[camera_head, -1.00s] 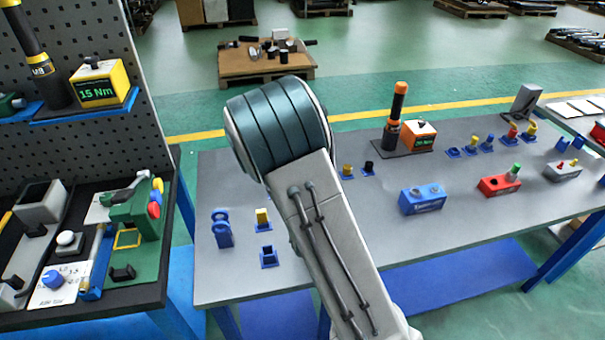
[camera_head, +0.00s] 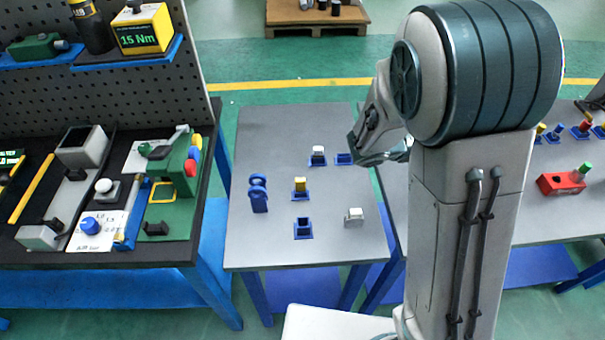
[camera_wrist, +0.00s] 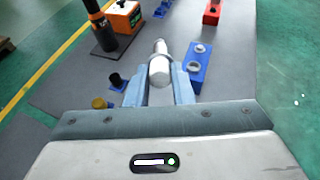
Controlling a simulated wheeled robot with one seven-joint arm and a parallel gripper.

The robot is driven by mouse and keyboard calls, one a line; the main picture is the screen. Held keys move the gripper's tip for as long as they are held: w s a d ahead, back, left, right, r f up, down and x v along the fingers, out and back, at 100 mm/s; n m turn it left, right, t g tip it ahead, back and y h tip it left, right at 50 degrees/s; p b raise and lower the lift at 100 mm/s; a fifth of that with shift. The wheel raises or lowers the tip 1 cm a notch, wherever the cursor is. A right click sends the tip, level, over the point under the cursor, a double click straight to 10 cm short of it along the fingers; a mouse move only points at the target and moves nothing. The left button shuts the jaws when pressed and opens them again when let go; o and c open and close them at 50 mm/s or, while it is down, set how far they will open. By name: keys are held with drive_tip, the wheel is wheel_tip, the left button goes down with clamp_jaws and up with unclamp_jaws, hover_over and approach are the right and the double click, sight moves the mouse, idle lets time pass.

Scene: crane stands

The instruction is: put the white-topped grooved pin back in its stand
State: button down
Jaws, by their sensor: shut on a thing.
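My gripper (camera_wrist: 159,92) is shut on the white-topped grooved pin (camera_wrist: 159,68), whose white rounded body and narrower grey tip show between the fingers in the wrist view. A blue stand (camera_head: 344,159) that looks empty is just left of my gripper in the picture. Another white-topped piece (camera_head: 318,155) stands in a blue stand farther left. I cannot tell which stand belongs to the held pin.
A yellow-topped piece (camera_head: 300,185), a dark-topped one (camera_head: 303,228), a blue ring piece (camera_head: 258,192) and a pale block (camera_head: 354,216) stand on the grey table (camera_head: 270,130). The wrist view shows a blue box (camera_wrist: 196,66) and an orange-black tool (camera_wrist: 102,28).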

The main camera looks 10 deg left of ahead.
drive_tip(key=s+a+f+m+g+y, duration=0.3)
drive_tip(key=s+a+m+g+y, duration=0.3)
drive_tip(key=s+a+m+g, duration=0.5)
drive_tip(key=s+a+r+m+t+y, duration=0.1)
drive_tip(key=s+a+r+m+y, duration=0.1)
drive_tip(key=a, duration=0.6)
drive_tip(key=s+a+r+m+t+y, duration=0.1)
drive_tip(key=s+a+r+m+y, duration=0.1)
drive_tip(key=a, duration=0.6)
drive_tip(key=shift+s+m+t+y, duration=0.3)
drive_tip(key=shift+m+y, duration=0.2)
drive_tip(key=shift+m, duration=0.4)
drive_tip(key=shift+f+b, duration=2.1)
drive_tip(key=shift+f, duration=0.75)
drive_tip(key=shift+f, duration=0.1)
